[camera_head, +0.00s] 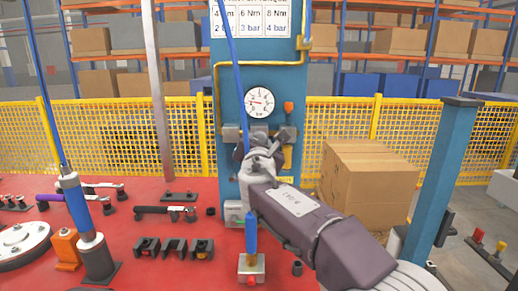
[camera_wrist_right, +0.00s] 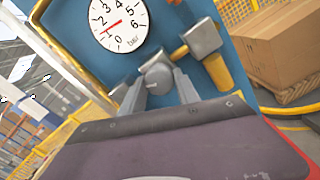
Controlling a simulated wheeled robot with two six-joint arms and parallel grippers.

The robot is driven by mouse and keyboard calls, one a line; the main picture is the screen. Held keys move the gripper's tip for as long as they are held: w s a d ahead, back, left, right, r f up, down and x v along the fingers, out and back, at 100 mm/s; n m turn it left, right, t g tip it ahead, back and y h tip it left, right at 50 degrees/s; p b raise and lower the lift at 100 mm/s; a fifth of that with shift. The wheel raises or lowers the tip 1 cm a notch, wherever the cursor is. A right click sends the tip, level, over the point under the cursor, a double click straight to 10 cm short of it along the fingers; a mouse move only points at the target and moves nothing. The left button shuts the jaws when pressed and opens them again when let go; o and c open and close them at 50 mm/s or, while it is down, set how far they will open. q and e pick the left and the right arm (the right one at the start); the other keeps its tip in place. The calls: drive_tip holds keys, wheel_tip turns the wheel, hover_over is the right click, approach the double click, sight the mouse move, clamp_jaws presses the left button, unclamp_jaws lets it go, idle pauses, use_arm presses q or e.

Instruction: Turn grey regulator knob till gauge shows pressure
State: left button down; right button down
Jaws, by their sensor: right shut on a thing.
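The grey regulator knob (camera_wrist_right: 158,75) is on the blue column, below the round pressure gauge (camera_head: 260,102). My right gripper (camera_head: 259,148) reaches up to it from the lower right. In the right wrist view the two fingers of my right gripper (camera_wrist_right: 160,88) stand on either side of the knob and are shut on it. In the head view the gripper mostly hides the knob. The gauge also shows in the wrist view (camera_wrist_right: 118,22), its red needle pointing at about 1 bar. My left gripper is not in view.
A chart (camera_head: 250,17) above the gauge pairs Nm with bar values. A yellow pipe (camera_head: 218,85) runs down the column. A tool with a blue grip (camera_head: 76,205) hangs from a cable at left. Parts lie on the red table (camera_head: 150,255). A cardboard box (camera_head: 365,185) is at right.

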drive_tip(key=m+b, duration=0.8)
drive_tip(key=m, duration=1.3)
drive_tip(key=shift+m, duration=0.4)
drive_tip(key=shift+r, duration=0.1)
drive_tip(key=c, duration=0.9)
unclamp_jaws()
drive_tip(key=shift+s+b, duration=0.1)
drive_tip(key=shift+b, duration=0.2)
